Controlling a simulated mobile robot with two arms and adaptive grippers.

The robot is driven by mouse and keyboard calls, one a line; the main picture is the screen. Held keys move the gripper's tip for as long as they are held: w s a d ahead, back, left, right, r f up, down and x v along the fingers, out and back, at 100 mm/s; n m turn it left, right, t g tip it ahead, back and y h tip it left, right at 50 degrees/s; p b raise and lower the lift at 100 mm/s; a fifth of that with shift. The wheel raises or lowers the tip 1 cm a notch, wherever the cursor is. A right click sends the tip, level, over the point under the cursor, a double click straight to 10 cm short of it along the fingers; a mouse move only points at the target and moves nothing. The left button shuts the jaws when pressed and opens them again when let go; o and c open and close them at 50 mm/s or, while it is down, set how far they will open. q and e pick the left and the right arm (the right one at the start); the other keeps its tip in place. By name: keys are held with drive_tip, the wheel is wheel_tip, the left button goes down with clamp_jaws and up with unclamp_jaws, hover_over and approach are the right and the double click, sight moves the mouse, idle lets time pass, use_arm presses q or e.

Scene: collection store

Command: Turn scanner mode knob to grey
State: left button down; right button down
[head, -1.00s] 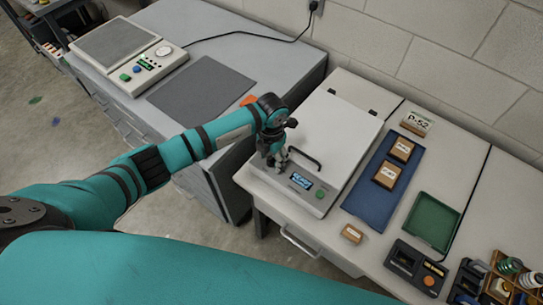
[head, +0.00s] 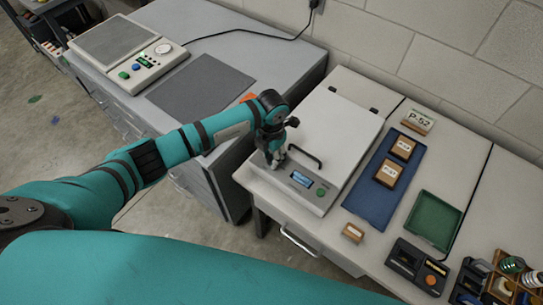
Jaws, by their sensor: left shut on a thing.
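The scanner (head: 335,125) is a pale flat box with a closed lid and a dark lid handle (head: 306,157), on the white bench. Its front strip has a small display (head: 303,179), light blue with text too small to read, and a green button (head: 320,193). My left gripper (head: 275,160) points down at the left end of this strip. It is shut on the mode knob, which its fingers hide, so the knob's pointer and colour marks cannot be read. My right gripper is not in view.
Right of the scanner lie a blue mat (head: 370,205) with two small labelled boxes, a green tray (head: 433,219) and a dark device (head: 416,266). A small box (head: 352,233) sits near the front edge. A grey cabinet with a scale (head: 128,55) stands left.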

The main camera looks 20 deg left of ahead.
use_arm(q)
drive_tip(key=m+b, duration=1.4)
drive_tip(key=b, duration=0.2)
drive_tip(key=shift+f, duration=0.2)
drive_tip(key=shift+r+m+b, duration=0.2)
drive_tip(key=shift+m+b, duration=1.15)
drive_tip(key=shift+m, duration=0.15)
drive_tip(key=c, duration=1)
unclamp_jaws()
